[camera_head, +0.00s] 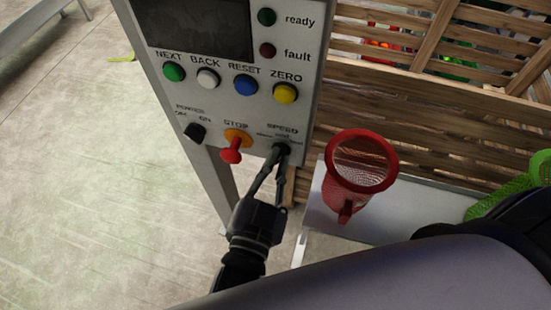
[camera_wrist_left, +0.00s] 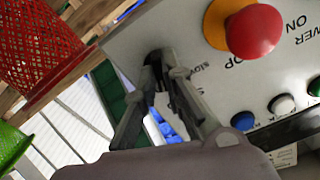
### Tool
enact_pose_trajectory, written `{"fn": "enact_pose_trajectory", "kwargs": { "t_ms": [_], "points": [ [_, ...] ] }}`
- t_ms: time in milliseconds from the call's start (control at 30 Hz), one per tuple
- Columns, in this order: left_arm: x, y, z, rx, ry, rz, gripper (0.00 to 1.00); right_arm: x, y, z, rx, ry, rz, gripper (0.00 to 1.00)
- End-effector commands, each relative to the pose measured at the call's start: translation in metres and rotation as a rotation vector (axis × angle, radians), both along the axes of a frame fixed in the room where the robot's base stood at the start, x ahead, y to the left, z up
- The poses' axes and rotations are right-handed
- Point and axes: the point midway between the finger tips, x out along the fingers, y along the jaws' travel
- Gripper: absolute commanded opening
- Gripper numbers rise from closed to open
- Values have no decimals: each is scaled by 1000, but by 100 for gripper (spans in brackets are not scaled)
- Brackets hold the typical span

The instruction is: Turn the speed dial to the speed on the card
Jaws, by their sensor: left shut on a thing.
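The speed dial (camera_head: 282,147) is a small black knob under the SPEED label at the lower right of the grey control panel (camera_head: 215,112). My left gripper (camera_head: 279,158) comes up from below with its fingertips shut on the dial. In the left wrist view the left gripper (camera_wrist_left: 165,68) also has its fingertips on either side of the dark dial (camera_wrist_left: 154,58). The fingers hide most of the dial and part of its lettering, so I cannot read its setting. No speed card can be made out. My right gripper is not in view.
The red stop button (camera_head: 231,152) sits just left of the dial, with the black power switch (camera_head: 195,132) further left. Coloured buttons lie above. A red net (camera_head: 361,164) stands to the right, before a wooden crate (camera_head: 420,112). A green net (camera_head: 512,184) is further right.

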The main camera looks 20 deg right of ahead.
Motion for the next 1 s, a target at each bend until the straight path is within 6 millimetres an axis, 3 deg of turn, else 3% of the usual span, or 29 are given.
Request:
{"fn": "enact_pose_trajectory", "kwargs": {
  "t_ms": [400, 1000],
  "points": [
    [0, 0, 2, -227, 155, 0, 0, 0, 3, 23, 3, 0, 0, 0],
    [0, 0, 0, -295, 196, 0, 0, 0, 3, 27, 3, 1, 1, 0]
  ]
}}
